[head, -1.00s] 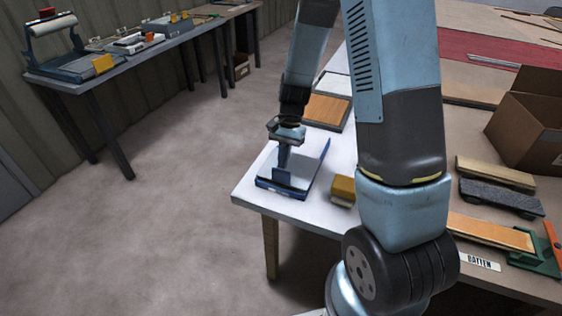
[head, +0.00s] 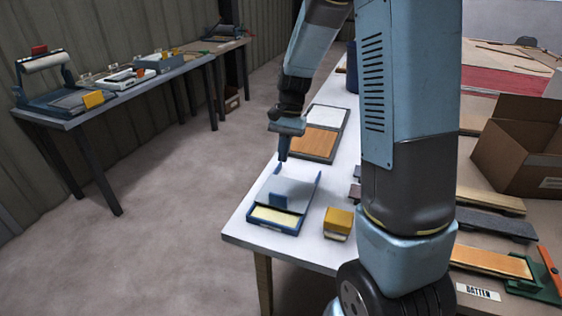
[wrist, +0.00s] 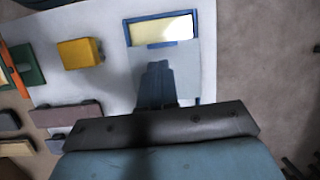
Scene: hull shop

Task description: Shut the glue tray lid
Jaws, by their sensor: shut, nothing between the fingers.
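The glue tray (head: 297,231) is a shallow blue frame near the table's front left corner. A cream strip shows in its front part. Its pale grey lid (head: 292,188) covers the back part, with a blue tab (head: 278,204) along the lid's front edge. The wrist view also shows the tray (wrist: 128,30), the tab (wrist: 161,44) and part of the lid (wrist: 187,75). My gripper (head: 282,158) is shut and empty, raised above the tray's back end. In the wrist view its fingertips (wrist: 157,66) overlap the lid; whether they touch it is unclear.
A yellow block (head: 338,221) stands right of the tray. A framed board with white and orange panels (head: 318,142) lies behind it. Small dark pieces (head: 355,190) lie to the right, partly behind my arm. A cardboard box (head: 515,150) stands farther right. Floor is open to the left.

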